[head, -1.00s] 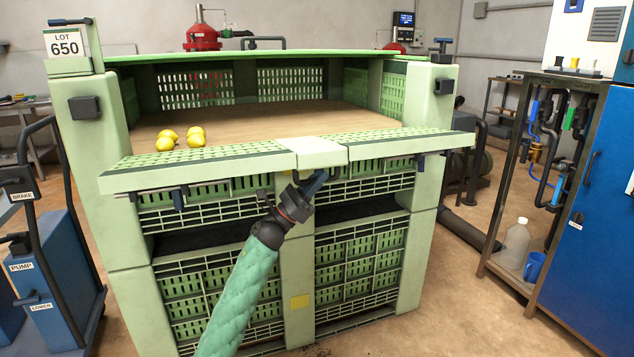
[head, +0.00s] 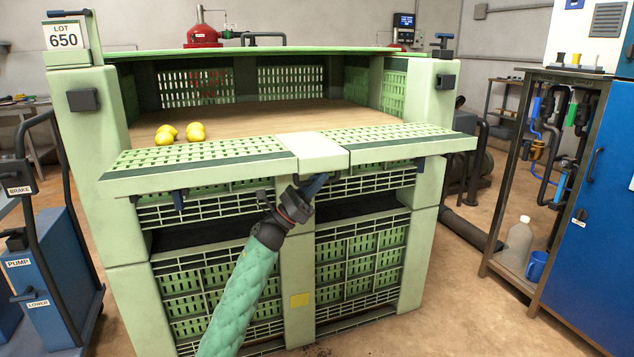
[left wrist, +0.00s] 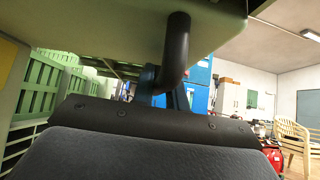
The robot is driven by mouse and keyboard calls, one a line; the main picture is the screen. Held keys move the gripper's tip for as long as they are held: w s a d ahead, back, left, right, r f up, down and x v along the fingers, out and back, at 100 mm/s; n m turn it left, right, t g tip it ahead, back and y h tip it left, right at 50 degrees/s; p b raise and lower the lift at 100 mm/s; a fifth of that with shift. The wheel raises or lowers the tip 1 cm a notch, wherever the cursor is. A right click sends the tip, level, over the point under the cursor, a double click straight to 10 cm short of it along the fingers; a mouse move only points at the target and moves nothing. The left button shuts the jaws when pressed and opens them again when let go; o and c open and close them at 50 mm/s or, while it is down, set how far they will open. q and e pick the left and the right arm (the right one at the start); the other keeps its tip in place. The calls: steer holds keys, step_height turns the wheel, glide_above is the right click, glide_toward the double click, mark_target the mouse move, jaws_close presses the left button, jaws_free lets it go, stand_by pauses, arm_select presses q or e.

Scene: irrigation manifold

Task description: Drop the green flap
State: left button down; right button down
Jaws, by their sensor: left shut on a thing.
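The green flap (head: 215,175) runs across the front of the large pale green bin (head: 430,100). It lies close to level, its slatted face up, with a pale block (head: 312,150) at its middle. My left gripper (head: 305,197) is under the flap's front edge, near the middle, shut on a dark handle (head: 317,183). In the left wrist view a curved black bar (left wrist: 177,50) comes down from the pale underside (left wrist: 120,25) of the flap to the jaws. The exact contact is partly hidden. My right gripper is not in view.
Several yellow fruits (head: 180,133) sit on the bin's brown floor behind the flap. A blue pump trolley (head: 45,290) stands at left. An open rack with a jug (head: 515,245) and a blue cabinet (head: 590,240) stand at right. Bare floor shows between bin and rack.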

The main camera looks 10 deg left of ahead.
arm_select(q)
steer(key=c, duration=1.5)
jaws_free()
steer(key=shift+a+r, duration=0.1)
steer(key=shift+r, duration=0.05)
steer(key=shift+c, duration=0.2)
steer(key=shift+o, duration=0.7)
steer(key=v, duration=0.8)
steer(key=shift+d, duration=0.2)
